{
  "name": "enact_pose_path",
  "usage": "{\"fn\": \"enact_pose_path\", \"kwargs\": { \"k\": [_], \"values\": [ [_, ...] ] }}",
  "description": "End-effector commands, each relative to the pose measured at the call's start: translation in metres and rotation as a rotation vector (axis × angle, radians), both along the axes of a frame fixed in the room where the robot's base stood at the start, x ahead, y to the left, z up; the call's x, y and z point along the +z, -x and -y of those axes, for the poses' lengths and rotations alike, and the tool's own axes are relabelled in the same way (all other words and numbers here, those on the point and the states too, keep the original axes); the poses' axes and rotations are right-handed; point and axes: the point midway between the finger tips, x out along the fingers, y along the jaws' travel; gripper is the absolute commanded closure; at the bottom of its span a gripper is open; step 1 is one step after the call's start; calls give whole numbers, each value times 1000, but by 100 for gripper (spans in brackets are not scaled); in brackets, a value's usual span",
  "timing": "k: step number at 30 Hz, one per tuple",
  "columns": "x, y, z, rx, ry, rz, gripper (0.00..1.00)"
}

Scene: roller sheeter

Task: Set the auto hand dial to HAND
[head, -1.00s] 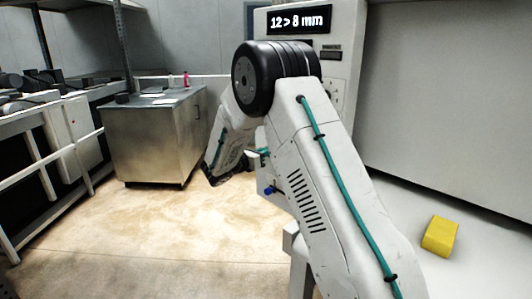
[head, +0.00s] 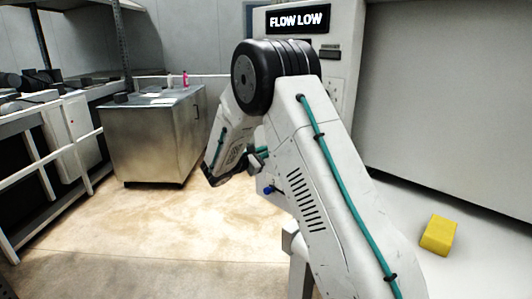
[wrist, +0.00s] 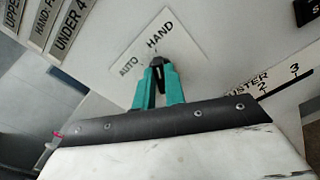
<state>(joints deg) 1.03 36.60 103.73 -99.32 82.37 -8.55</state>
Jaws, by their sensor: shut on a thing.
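The auto hand dial (wrist: 157,60) is a small dark knob on a white label plate (wrist: 185,38) in the wrist view. The plate reads AUTO on the left and HAND at the upper right. My gripper (wrist: 158,68) has teal fingers closed around the knob from both sides. The fingers cover much of the knob, and I cannot tell which word its pointer faces. In the head view my own arm hides the dial.
The machine's display (head: 297,19) reads FLOW LOW. Another label with numbers 2 and 3 (wrist: 270,85) lies right of the dial. A yellow block (head: 438,236) rests on the white surface at right. A metal cabinet (head: 150,140) stands at left; the floor before it is clear.

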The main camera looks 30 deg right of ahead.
Motion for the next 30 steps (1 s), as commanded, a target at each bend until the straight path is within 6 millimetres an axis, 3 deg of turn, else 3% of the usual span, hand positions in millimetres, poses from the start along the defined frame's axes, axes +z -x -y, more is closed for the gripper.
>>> {"fn": "enact_pose_path", "kwargs": {
  "k": [12,13,15,25,30],
  "values": [
    [-2,1,-1,-1,-3,5,100],
    [-2,1,-1,-1,-3,5,85],
    [-2,1,-1,-1,-3,5,66],
    [-1,1,-2,-1,-2,6,66],
    [-1,5,-25,1,-1,6,66]
  ]
}}
